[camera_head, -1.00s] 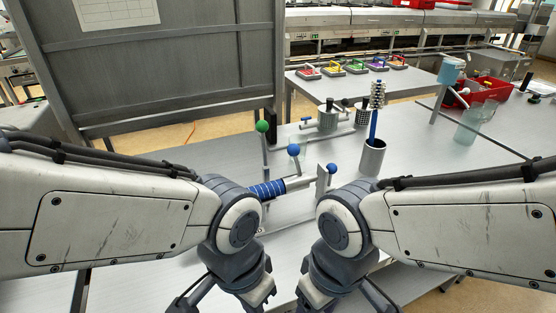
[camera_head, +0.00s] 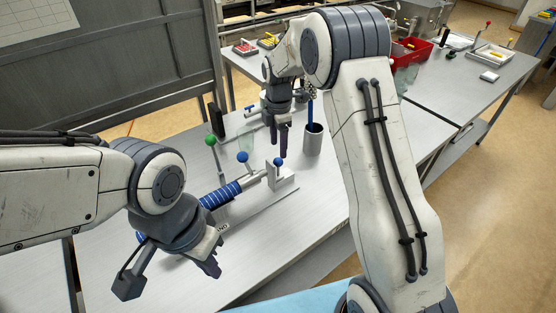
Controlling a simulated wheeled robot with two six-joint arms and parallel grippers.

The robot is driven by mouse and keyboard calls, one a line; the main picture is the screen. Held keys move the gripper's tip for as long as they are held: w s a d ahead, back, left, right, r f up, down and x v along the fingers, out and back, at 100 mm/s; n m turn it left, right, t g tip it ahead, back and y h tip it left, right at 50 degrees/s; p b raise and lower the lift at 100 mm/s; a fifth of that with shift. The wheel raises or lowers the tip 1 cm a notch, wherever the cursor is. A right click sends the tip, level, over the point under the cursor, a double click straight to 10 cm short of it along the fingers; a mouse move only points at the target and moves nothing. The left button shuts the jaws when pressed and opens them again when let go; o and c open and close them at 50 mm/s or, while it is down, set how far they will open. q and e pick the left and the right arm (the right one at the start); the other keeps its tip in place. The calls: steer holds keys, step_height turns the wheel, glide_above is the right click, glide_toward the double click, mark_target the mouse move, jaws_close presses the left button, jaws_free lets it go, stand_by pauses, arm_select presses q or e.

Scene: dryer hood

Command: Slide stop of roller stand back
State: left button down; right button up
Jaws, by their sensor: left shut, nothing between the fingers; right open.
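The roller stand has a blue ribbed roller (camera_head: 220,196) over a grey base (camera_head: 262,208) on the table. At its right end stands a grey block with a blue ball knob (camera_head: 278,162), which appears to be the stop. My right gripper (camera_head: 279,148) is open and points down, just above and behind this knob in the picture; I cannot tell whether it touches. My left gripper (camera_head: 212,266) is shut and empty, low in front of the roller.
A green-knobbed lever (camera_head: 210,141) and a blue-knobbed lever (camera_head: 243,157) rise behind the roller. A grey cup (camera_head: 313,140) with a blue-handled tool stands to the right. A red bin (camera_head: 410,50) is farther back.

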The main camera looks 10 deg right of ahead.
mark_target(278, 166)
step_height(278, 166, down, 8)
steer(key=p, duration=0.2)
steer(key=shift+a+f+p, duration=0.1)
steer(key=shift+f+p, duration=0.1)
steer(key=shift+p, duration=0.2)
steer(key=shift+f, duration=0.75)
jaws_close()
stand_by(0.5)
